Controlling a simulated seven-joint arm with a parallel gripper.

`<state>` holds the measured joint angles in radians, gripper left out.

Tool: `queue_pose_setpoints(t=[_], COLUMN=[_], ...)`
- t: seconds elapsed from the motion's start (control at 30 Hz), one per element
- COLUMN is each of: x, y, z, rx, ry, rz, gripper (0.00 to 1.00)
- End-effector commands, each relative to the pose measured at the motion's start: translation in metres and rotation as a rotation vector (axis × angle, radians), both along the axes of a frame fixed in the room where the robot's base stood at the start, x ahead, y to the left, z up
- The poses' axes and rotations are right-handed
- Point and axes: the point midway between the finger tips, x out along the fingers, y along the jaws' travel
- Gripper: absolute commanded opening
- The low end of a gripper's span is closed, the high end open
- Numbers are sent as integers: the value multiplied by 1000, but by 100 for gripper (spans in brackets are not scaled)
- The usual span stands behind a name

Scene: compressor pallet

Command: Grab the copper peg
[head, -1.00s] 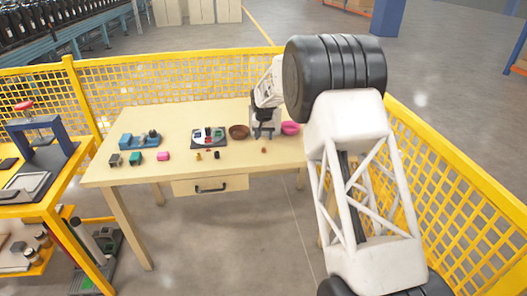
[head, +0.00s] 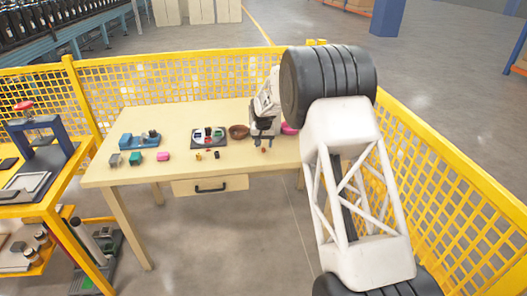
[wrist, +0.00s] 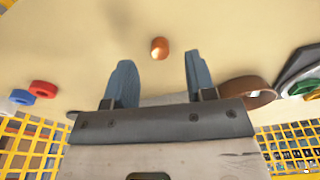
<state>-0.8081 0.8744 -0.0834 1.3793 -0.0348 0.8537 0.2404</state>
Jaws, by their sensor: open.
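The copper peg (head: 264,150) is a small orange-brown piece near the front edge of the table, right of centre. In the wrist view the copper peg (wrist: 159,48) shows its round top just beyond the fingertips, roughly in line with the gap between them. My gripper (wrist: 159,62) is open, with its two blue-grey fingers apart and nothing between them. In the head view my gripper (head: 264,136) is just behind the peg; its height above the table is hard to tell.
A tray (head: 194,138) with coloured pieces and a blue fixture (head: 125,143) lie further left. Yellow mesh fencing (head: 215,80) runs behind the table.

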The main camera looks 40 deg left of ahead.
Motion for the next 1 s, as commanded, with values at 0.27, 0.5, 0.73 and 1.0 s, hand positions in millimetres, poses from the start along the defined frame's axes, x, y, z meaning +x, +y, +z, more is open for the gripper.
queue_pose_setpoints(t=[0.27,0.5,0.73,1.0], x=[2,2,2,2], y=[2,2,2,2], z=[-25,-28,-28,-28], rx=[-1,0,0,0], ry=[1,0,0,0], rz=[0,0,0,0], gripper=[51,51,51,38])
